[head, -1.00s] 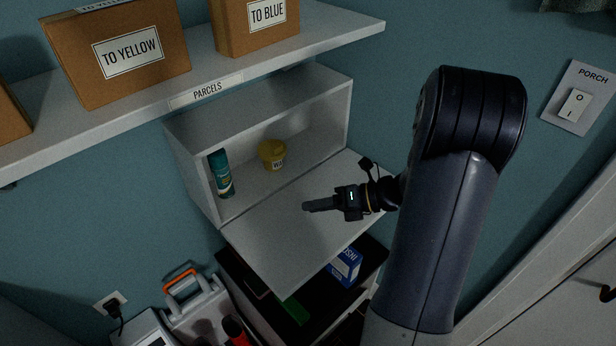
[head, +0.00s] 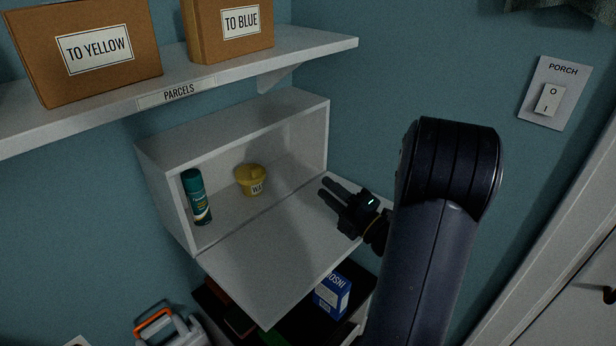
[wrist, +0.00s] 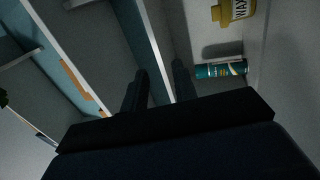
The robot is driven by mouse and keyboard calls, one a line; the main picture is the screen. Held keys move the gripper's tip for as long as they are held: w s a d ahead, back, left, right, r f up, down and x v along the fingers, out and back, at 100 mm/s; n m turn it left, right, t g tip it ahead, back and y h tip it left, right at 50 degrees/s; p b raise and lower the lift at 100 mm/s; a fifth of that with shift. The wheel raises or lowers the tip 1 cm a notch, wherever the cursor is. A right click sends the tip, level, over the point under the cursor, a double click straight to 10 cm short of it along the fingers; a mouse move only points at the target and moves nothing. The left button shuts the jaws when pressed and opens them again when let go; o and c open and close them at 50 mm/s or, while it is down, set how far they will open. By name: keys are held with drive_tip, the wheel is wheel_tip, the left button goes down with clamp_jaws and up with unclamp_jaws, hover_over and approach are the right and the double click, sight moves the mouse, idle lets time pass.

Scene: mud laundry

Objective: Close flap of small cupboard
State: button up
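The small white cupboard (head: 165,190) hangs on the blue wall with its front open. Its flap (head: 262,262) is folded down and sticks out level or nearly level from the lower front edge. Inside stand a green spray can (head: 196,197) and a yellow wax tub (head: 251,180). The can (wrist: 220,70) and the tub (wrist: 235,10) also show in the wrist view. My gripper (head: 325,187) is near the right end of the flap, in front of the cupboard's right side. Its two fingers are apart with nothing between them. I cannot tell whether it touches the flap.
A shelf (head: 215,72) with cardboard boxes (head: 110,50) runs above the cupboard. Below the flap is a dark shelf unit with a blue box (head: 332,294). A porch switch (head: 550,98) is on the right wall. An orange-handled case (head: 165,325) stands lower left.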

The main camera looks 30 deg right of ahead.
drive_tip(key=x, duration=0.6)
drive_tip(key=shift+a, duration=0.1)
drive_tip(key=shift+c, duration=0.4)
drive_tip(key=shift+f, duration=0.1)
clamp_jaws()
idle(0.7)
drive_tip(key=shift+o, duration=0.4)
unclamp_jaws()
drive_tip(key=v, duration=1)
drive_tip(key=shift+s, duration=0.3)
